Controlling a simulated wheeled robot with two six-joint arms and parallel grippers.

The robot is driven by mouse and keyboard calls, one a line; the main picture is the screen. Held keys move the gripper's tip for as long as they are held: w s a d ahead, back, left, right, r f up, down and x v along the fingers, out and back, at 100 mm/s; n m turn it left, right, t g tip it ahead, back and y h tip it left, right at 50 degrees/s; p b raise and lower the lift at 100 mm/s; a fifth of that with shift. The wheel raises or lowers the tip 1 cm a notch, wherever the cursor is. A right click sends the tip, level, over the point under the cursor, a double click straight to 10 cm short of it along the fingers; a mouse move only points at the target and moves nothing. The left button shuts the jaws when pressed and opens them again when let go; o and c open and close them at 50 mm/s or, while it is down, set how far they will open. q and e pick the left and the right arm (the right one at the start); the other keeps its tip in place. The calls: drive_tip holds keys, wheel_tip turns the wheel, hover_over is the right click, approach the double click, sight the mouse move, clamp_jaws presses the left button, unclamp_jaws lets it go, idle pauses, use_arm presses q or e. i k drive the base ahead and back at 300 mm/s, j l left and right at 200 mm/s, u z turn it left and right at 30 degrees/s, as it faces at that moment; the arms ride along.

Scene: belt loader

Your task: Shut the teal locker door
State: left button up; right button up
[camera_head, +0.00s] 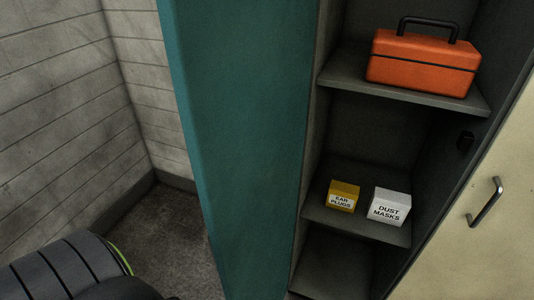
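The teal locker door (240,130) stands open at the left side of the locker opening. Its broad face fills the middle of the view and its free edge is towards the left. No handle shows on the part in view. Neither of my grippers is in view.
An orange toolbox (420,65) sits on the upper shelf. A yellow ear plugs box (343,193) and a white dust masks box (389,204) sit on the lower shelf. A cream door (505,165) with a metal handle (485,203) is at right. Bare floor (178,235) lies left.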

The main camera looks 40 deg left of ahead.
sight(240, 70)
drive_tip(key=k+j, duration=0.1)
drive_tip(key=j, duration=0.9)
drive_tip(key=k+j, duration=0.15)
drive_tip(key=j, duration=0.35)
